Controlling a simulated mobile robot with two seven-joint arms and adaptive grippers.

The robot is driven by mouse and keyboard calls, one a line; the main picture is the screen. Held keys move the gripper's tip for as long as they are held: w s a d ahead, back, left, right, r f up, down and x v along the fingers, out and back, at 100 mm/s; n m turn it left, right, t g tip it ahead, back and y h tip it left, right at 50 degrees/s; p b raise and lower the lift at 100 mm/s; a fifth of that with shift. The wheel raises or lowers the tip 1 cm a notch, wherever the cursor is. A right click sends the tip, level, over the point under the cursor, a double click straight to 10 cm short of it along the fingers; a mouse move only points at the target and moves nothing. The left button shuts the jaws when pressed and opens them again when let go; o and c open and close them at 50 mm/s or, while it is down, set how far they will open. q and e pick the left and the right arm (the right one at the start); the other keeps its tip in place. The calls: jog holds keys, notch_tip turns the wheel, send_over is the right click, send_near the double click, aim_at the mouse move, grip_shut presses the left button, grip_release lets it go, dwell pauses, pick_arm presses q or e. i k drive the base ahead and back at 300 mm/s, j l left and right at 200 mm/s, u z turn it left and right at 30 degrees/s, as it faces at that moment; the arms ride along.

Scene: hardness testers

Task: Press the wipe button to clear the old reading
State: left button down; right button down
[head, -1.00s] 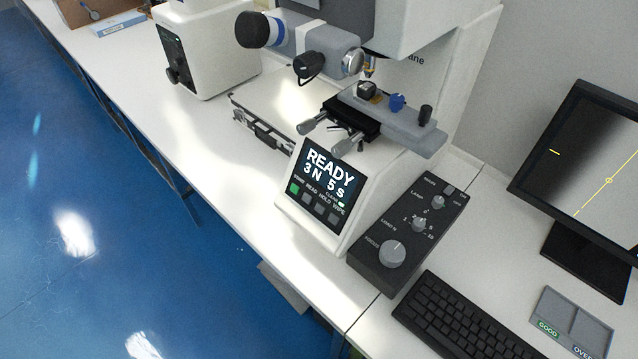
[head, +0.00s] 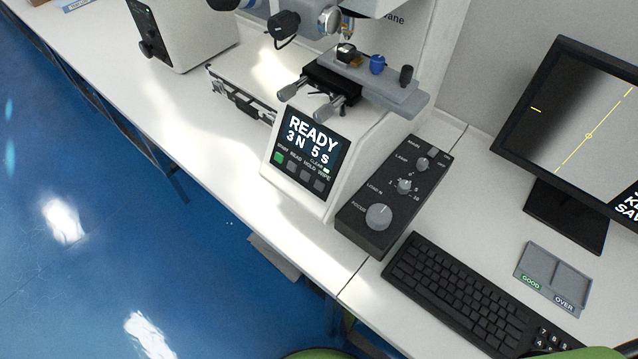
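The hardness tester's front panel (head: 303,152) is a tilted dark screen in a white housing. It reads "READY 3 N 5 s". Below the text is a row of small buttons: a green one (head: 279,157) at the left, then grey ones. The wipe button (head: 319,186) is the grey square at the right end, under the label "WIPE". A small lit lamp (head: 327,170) sits by the word "CLEAR" above it. Neither of my grippers is in view.
A dark control box (head: 395,195) with knobs stands right of the panel. Beyond are a keyboard (head: 450,295), a GOOD/OVER tray (head: 553,278) and a monitor (head: 580,130). The tester's stage (head: 375,85) overhangs behind the panel. White bench (head: 215,165) is clear to the left.

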aim_at(319, 185)
jog(key=j+z, duration=0.25)
jog(key=j, duration=0.25)
jog(key=j+z, duration=0.2)
jog(key=j, duration=0.35)
jog(key=k+j+z, duration=0.1)
jog(key=j+z, duration=0.15)
jog(key=j, duration=0.25)
jog(key=k+j+z, duration=0.25)
jog(key=j, duration=0.25)
jog(key=i, duration=0.1)
